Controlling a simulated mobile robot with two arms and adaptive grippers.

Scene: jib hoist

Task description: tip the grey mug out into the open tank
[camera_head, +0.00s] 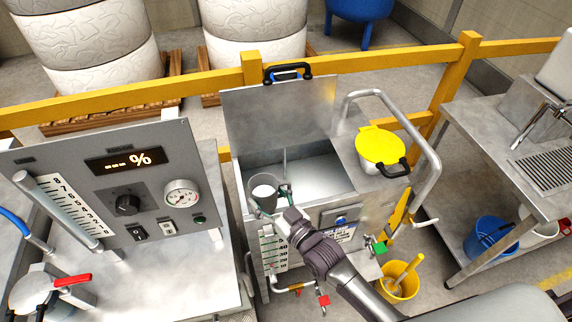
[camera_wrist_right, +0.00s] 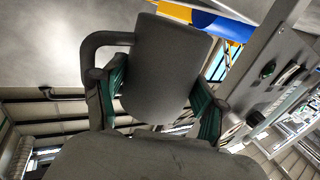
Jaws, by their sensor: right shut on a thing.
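The grey mug (camera_head: 262,204) is held at the front left corner of the open tank (camera_head: 318,176). It looks close to upright in the head view, with something pale in its mouth. My right gripper (camera_head: 269,196) is shut on it, with green fingertips on either side. In the right wrist view the mug (camera_wrist_right: 165,65) fills the middle between the fingers, its handle on the left. The tank's metal lid (camera_head: 285,110) stands raised at the back. The mug hides part of the tank's front left rim. My left gripper is not in view.
A control panel (camera_head: 110,185) with a gauge stands left of the tank. A yellow-lidded container (camera_head: 381,146) and a bent metal rail (camera_head: 428,165) are on the right. A yellow bucket (camera_head: 399,281) stands below. A yellow barrier (camera_head: 360,62) runs behind.

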